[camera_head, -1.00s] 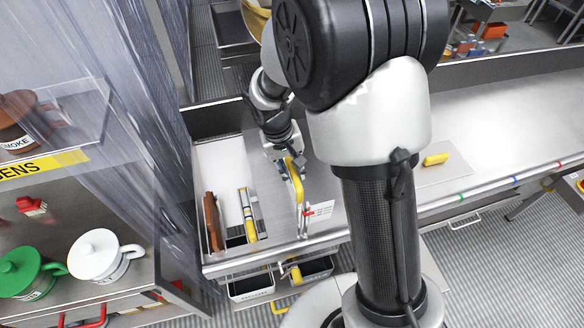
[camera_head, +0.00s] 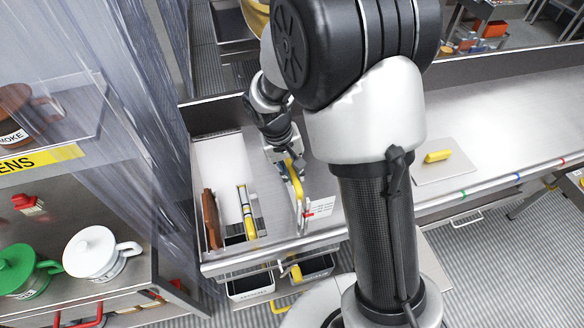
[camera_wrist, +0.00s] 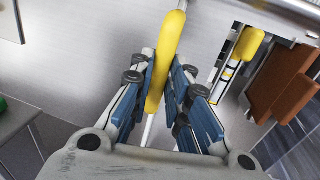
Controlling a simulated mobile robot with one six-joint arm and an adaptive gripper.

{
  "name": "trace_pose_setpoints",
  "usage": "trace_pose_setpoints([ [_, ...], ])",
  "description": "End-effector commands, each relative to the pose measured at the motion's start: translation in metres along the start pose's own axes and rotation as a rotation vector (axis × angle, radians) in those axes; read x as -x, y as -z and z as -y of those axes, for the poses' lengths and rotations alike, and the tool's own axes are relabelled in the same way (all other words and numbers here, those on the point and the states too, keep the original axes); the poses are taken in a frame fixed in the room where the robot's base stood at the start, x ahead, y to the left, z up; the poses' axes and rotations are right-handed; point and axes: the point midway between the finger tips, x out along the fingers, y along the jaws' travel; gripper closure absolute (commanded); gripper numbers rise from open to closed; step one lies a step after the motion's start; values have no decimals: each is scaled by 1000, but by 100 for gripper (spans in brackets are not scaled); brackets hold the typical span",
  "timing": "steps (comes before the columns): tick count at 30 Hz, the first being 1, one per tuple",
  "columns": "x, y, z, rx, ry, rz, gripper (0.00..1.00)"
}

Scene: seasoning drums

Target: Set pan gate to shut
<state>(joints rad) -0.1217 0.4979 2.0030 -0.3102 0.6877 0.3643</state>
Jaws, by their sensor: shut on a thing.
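A yellow handle (camera_head: 294,180) on a thin metal lever stands at the front of the steel counter, at the middle left in the head view. I take it as the pan gate's handle, but no name on it can be read. My gripper (camera_head: 291,158) is shut on its upper part. In the wrist view, the yellow handle (camera_wrist: 173,38) runs between the blue-padded fingers of my gripper (camera_wrist: 166,68). A small red piece (camera_head: 308,214) and a white label card (camera_head: 320,207) are beside the lever's lower end. The gate plate itself cannot be made out.
A second yellow-ended lever (camera_head: 248,222) and a brown panel (camera_head: 211,218) stand left of the handle. Labelled bins (camera_head: 250,287) hang below the counter edge. A shelf with white (camera_head: 92,255) and green (camera_head: 18,268) lidded pots is at left. The counter (camera_head: 500,125) at right is mostly clear.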

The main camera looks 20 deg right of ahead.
Motion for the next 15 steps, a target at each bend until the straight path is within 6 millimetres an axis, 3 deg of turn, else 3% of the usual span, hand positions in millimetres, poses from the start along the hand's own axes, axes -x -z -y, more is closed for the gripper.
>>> trace_pose_setpoints([
  [1,-17,0,4,2,0,1,100],
  [5,-35,0,7,1,0,1,100],
  [15,-37,-1,8,0,1,4,100],
])
